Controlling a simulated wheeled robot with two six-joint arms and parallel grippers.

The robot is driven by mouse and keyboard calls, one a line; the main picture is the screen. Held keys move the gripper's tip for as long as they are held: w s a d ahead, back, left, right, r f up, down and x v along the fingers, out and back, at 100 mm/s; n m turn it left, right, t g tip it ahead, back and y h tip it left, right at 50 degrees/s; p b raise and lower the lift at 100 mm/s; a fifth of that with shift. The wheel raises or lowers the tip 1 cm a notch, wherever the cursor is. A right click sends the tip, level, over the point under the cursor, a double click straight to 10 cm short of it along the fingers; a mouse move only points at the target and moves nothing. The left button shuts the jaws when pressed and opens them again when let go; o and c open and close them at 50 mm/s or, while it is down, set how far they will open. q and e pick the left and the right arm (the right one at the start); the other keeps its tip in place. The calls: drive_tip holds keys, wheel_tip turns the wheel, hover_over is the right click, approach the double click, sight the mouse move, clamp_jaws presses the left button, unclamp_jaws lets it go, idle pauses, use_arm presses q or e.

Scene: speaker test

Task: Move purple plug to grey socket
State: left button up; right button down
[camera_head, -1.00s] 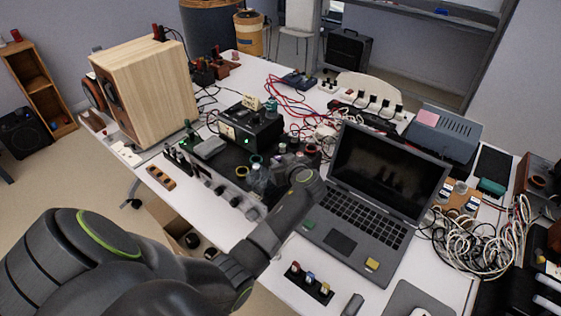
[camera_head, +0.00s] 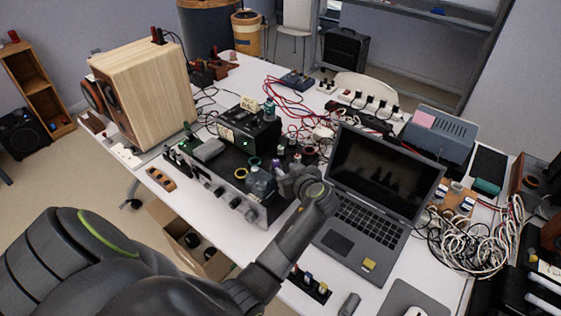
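My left arm comes in from the lower left, and its gripper (camera_head: 287,177) is over the right part of the black amplifier-like box, beside the laptop. The fingers are small and partly hidden by my wrist, so I cannot tell whether they are open or shut. A small purple piece (camera_head: 276,163), possibly the purple plug, shows right by the fingertips. I cannot tell whether it is held or standing behind them. Coloured rings and small posts stand on the box, including a yellow ring (camera_head: 240,174). I cannot make out which part is the grey socket. My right gripper is not in view.
An open laptop (camera_head: 347,240) stands right of my wrist. A black strip with small coloured pieces (camera_head: 310,285) lies by the front edge. A wooden speaker (camera_head: 150,95) stands at the left. Tangled cables (camera_head: 465,237) lie at the right. A meter-like box (camera_head: 248,132) stands behind.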

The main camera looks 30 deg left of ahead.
use_arm(q)
drive_tip(key=shift+p+v, duration=0.3)
drive_tip(key=shift+v, duration=2.4)
